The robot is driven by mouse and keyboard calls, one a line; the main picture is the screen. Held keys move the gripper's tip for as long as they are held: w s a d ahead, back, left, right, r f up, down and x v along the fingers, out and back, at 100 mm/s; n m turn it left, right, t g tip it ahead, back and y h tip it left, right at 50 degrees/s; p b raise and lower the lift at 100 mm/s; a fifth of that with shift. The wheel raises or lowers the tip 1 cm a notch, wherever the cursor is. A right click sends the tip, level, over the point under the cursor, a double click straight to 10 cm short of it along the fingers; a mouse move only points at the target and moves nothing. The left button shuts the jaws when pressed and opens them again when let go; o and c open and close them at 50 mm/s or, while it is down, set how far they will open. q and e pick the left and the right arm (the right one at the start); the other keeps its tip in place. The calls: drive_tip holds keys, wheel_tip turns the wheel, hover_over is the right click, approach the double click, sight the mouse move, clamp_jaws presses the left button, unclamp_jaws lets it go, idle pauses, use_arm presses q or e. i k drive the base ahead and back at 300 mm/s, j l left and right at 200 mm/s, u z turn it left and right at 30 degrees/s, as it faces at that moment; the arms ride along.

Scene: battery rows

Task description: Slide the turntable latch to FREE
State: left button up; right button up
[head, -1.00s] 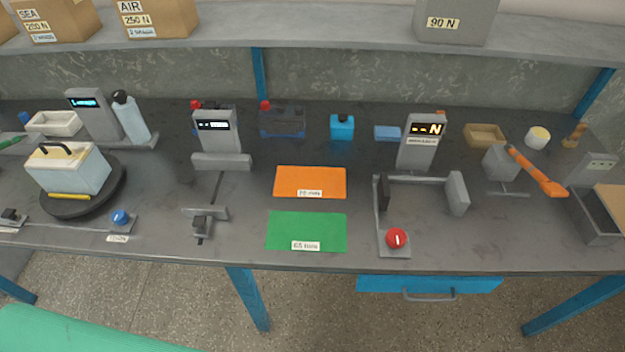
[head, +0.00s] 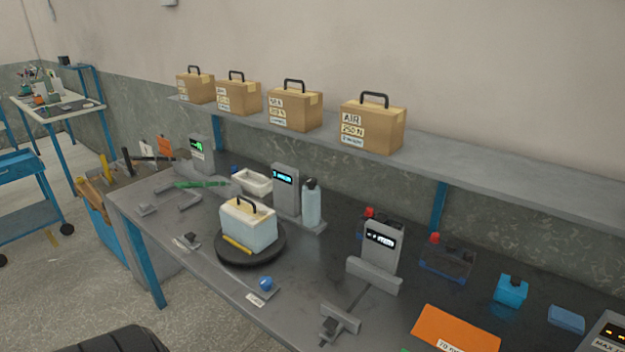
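The dark round turntable (head: 270,256) stands on the grey bench. A pale box-shaped block (head: 249,229) with a dark handle and a yellow strip at its base sits on it. A small grey fitting with a dark top (head: 187,241) lies at the bench's front edge, left of the turntable; it may be the latch, but no FREE mark is readable. A flat grey bar in front of the turntable carries a blue knob (head: 266,284) and a small white label (head: 255,299), too small to read. Neither of my grippers is in view.
Grey posts with displays (head: 286,190) stand behind and right of the turntable, with a pale bottle (head: 311,204) close by. A white tray (head: 252,182) and green tool (head: 200,184) lie behind. Cardboard boxes (head: 371,129) fill the shelf above.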

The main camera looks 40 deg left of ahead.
sight(190, 236)
drive_tip(key=u, duration=1.6)
